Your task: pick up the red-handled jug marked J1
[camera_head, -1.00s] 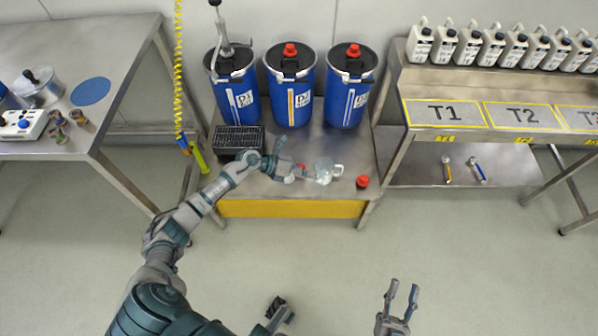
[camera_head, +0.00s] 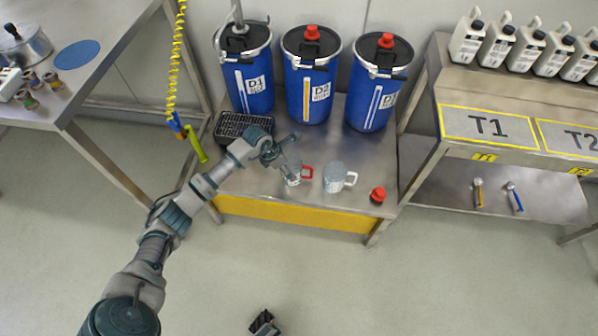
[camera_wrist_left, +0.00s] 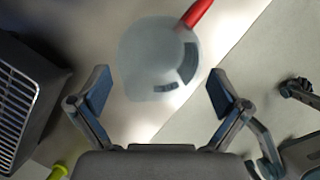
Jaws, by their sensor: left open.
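The red-handled jug (camera_head: 293,179) stands on the low steel table in the head view, its red handle (camera_head: 307,172) pointing right. Its marking is too small to read. My left gripper (camera_head: 289,164) is just behind and above it, partly covering it. In the left wrist view the pale, round jug (camera_wrist_left: 155,55) lies just ahead, between the lines of the two open fingers (camera_wrist_left: 158,93). Its red handle (camera_wrist_left: 198,12) points up and right there. The fingers look empty.
A white-handled jug (camera_head: 336,179) stands close on the right, with a red cap (camera_head: 378,194) beyond it. A black grated box (camera_head: 243,127) is left of my gripper. Blue drums (camera_head: 311,90) line the table's back. A yellow hose (camera_head: 172,70) hangs on the left.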

